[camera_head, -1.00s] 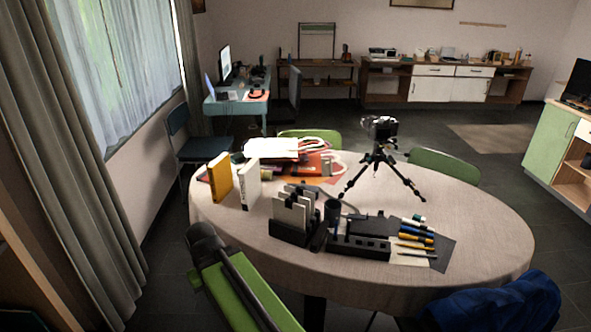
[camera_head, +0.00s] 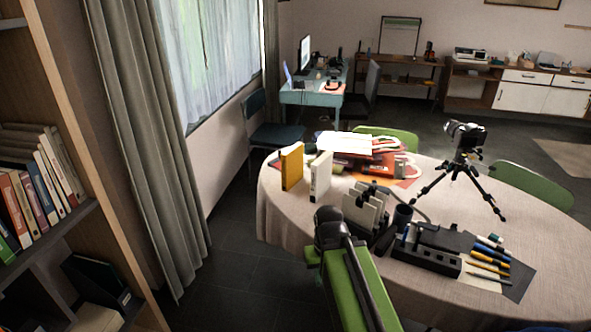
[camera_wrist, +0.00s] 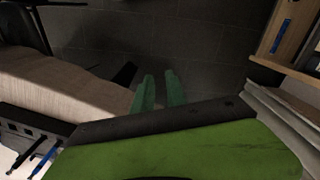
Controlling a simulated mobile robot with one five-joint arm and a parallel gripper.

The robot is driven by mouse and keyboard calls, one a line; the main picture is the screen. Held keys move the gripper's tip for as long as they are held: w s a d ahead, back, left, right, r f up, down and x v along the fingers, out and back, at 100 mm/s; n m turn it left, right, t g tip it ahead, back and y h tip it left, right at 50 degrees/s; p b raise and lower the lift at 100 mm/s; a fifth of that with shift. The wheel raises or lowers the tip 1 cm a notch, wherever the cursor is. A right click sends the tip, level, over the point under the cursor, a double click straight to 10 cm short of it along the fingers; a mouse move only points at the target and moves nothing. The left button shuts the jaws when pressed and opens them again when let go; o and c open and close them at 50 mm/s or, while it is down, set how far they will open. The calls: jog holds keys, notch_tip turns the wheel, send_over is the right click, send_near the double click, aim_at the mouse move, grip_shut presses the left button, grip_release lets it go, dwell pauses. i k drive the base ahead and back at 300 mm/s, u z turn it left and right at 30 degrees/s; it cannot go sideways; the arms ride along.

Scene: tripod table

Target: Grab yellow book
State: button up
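A yellow book (camera_head: 291,167) stands upright near the left edge of the round table (camera_head: 275,218) in the head view. A white book (camera_head: 320,176) stands just right of it. The yellow book is not seen in the wrist view. My gripper (camera_wrist: 160,88) shows there as two greenish fingers with a narrow gap and nothing between them. Their lower parts are hidden behind a green, dark-edged surface (camera_wrist: 180,150). In the head view my dark arm (camera_head: 345,245) reaches up in front of the table, its end below and apart from both books.
A bookshelf (camera_head: 75,228) with several books is close at left. Dark floor lies between shelf and table.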

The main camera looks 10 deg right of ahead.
aim_at(292, 160)
jog(key=u, duration=0.15)
jog(key=i, duration=1.3)
jog(key=u, duration=4.85)
jog(key=i, duration=0.1)
jog(key=z, duration=2.65)
jog(key=k, duration=0.6)
jog(key=z, duration=0.15)
jog(key=i, duration=0.55)
